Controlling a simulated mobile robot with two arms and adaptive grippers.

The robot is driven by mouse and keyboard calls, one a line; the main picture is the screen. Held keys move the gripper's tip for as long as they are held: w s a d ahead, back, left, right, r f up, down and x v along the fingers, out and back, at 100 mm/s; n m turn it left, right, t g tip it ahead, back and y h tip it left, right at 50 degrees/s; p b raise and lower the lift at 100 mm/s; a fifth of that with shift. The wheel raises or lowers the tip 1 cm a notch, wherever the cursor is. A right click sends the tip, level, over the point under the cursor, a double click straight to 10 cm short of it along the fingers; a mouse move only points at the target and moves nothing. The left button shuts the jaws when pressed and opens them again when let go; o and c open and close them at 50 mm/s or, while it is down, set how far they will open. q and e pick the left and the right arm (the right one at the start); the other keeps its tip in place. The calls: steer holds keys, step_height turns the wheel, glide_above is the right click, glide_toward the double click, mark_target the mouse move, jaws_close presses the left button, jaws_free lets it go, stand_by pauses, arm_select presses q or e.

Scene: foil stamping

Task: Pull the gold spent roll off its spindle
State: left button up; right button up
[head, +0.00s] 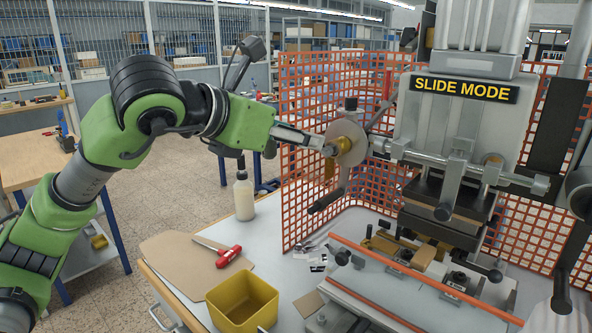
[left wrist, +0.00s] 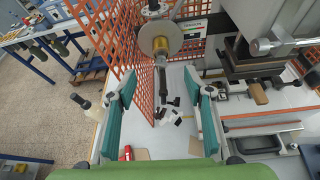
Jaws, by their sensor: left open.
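The gold spent roll (left wrist: 159,44) sits at the middle of a pale round disc (left wrist: 148,34) on its spindle, upper centre in the left wrist view. In the head view the disc (head: 355,150) is beside the orange mesh guard, and my left gripper (head: 331,150) reaches in from the left and partly covers the roll. In the left wrist view my left gripper (left wrist: 160,88) has its teal fingers spread wide, with nothing held between them. The roll appears beyond the fingertips; I cannot tell the exact gap. My right gripper is not in view.
The stamping press (head: 452,125) stands right of the disc, with a horizontal bar close by. The orange mesh guard (head: 300,190) stands behind. A dark lever hangs below the disc. A yellow bin (head: 215,312), red-handled tool (head: 229,257) and bottle (head: 244,198) are on the table.

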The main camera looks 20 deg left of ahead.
mark_target(328, 147)
arm_select(q)
steer(key=p+x, duration=0.1)
steer(key=x, duration=0.3)
steer(key=p+x, duration=0.1)
steer(key=x, duration=0.3)
steer(key=p+x, duration=0.1)
steer(key=x, duration=0.3)
steer(key=shift+w+d+f+p, duration=0.15)
steer(key=shift+f+p, duration=0.2)
steer(key=shift+f, duration=0.2)
steer(key=shift+w+d+f, duration=0.15)
steer(key=shift+w+f, duration=0.2)
steer(key=shift+w, duration=0.25)
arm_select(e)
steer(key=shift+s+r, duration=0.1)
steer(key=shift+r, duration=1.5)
arm_select(q)
steer(key=c, duration=1.2)
steer(key=shift+o, duration=0.2)
steer(key=shift+r+b, duration=0.1)
steer(key=shift+b, duration=0.25)
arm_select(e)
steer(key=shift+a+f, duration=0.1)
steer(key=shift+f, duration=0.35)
arm_select(q)
steer(key=shift+s, duration=0.15)
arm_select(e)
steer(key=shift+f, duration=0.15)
